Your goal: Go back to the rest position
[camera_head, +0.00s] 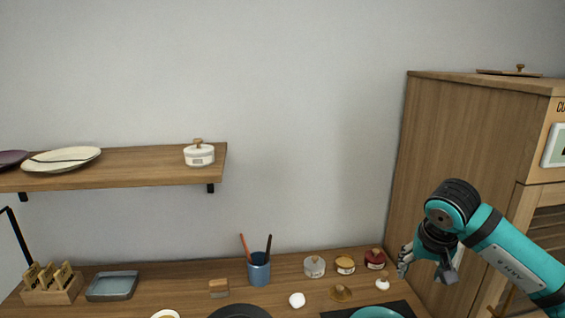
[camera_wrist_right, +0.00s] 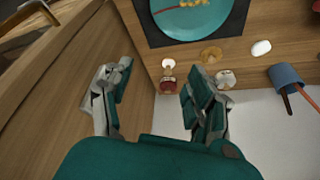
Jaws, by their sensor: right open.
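My right gripper (camera_head: 424,264) hangs at the right of the head view, above the right end of the table and in front of the wooden cabinet's side. In the right wrist view its two fingers (camera_wrist_right: 158,108) are spread apart with nothing held between them. A small red-topped jar (camera_wrist_right: 167,86) shows beyond the gap between the fingers, apart from them. My left gripper is not in the head view.
The wooden cabinet (camera_head: 450,150) stands close to my right arm. The table (camera_head: 195,275) holds a blue cup (camera_head: 259,270) with sticks, lidded jars (camera_head: 345,264), and a teal plate (camera_head: 377,313). Open air lies left of the gripper.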

